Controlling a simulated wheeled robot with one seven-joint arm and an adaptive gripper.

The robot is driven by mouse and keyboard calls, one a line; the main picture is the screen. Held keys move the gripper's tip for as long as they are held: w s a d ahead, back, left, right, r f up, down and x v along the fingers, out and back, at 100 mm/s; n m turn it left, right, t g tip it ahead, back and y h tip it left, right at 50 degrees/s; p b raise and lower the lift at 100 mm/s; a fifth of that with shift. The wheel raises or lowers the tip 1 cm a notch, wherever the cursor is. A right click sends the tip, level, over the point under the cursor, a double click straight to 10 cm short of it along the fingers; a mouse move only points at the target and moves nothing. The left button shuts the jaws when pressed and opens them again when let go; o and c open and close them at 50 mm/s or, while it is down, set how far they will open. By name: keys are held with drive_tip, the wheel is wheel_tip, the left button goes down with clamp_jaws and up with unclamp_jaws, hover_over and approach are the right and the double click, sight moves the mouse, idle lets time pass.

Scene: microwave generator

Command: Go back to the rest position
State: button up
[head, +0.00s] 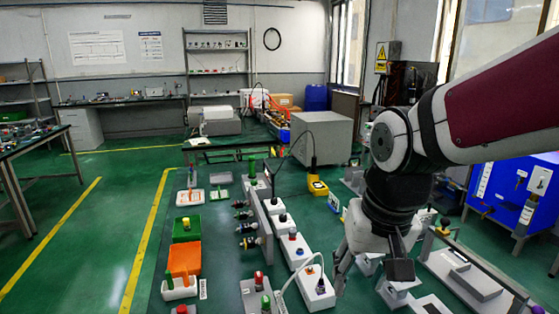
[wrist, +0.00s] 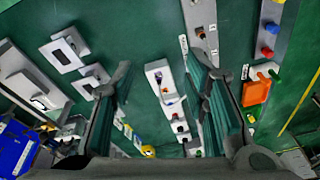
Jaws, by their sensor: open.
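My gripper (head: 370,272) hangs at the end of my arm at the right of the head view, above the green table. In the wrist view its two fingers (wrist: 160,78) are wide apart with nothing held between them. My arm hides part of the table's right side.
Upright panels with knobs (head: 247,228) run along the middle. A yellow meter (head: 318,187) lies farther back. A blue cabinet (head: 510,197) stands at the right. The left floor is clear.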

drive_tip(key=s+d+r+t, duration=0.1)
drive_tip(key=s+d+r, duration=0.1)
drive_tip(key=s+d, duration=0.5)
drive_tip(key=s, duration=0.5)
drive_tip(key=shift+s+r+t+h, duration=0.3)
drive_tip(key=shift+r+t, duration=0.05)
drive_tip(key=shift+t, duration=0.05)
drive_tip(key=shift+a, duration=0.2)
